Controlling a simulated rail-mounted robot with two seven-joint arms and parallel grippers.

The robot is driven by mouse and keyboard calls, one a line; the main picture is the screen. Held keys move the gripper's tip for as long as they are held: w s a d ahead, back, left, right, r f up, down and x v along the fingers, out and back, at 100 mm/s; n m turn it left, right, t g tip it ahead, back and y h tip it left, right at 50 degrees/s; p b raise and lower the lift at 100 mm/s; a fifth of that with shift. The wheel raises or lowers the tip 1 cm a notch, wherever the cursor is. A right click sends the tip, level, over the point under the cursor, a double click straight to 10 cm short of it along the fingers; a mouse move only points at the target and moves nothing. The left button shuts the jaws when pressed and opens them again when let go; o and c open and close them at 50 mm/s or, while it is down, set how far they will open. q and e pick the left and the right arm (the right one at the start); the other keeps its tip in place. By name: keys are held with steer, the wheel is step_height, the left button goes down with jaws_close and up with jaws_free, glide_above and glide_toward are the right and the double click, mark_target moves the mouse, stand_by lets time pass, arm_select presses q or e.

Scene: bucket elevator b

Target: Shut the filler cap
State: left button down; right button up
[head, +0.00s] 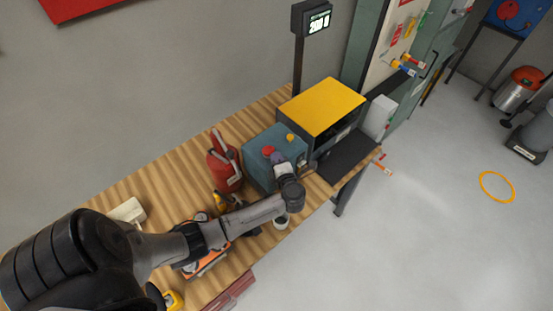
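A blue-grey box (258,175) stands on the wooden bench, left of the yellow-topped machine. On its top are a round red part (268,151) and a small yellow knob (290,137). I cannot tell for certain which part is the filler cap, or whether it is open. My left arm comes in from the left over the bench. My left gripper (279,160) is at the top of the box, close beside the red part. Its fingers are too small to tell whether they are open or touch anything. My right gripper is not in view.
A red can (224,165) stands left of the box. The yellow-topped machine (322,104) stands close on the right, with a dark plate (349,158) in front. A display on a post (318,19) rises behind. My arm partly covers an orange item (207,263) on the bench.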

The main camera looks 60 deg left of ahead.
arm_select(q)
steer(key=shift+f+y+b, duration=0.4)
steer(key=shift+f+b, duration=0.15)
steer(key=shift+b, duration=0.25)
steer(key=shift+m+t+y+b, duration=0.3)
steer(key=shift+y, duration=0.1)
steer(key=c, duration=1.6)
jaws_free()
steer(key=shift+o, duration=0.2)
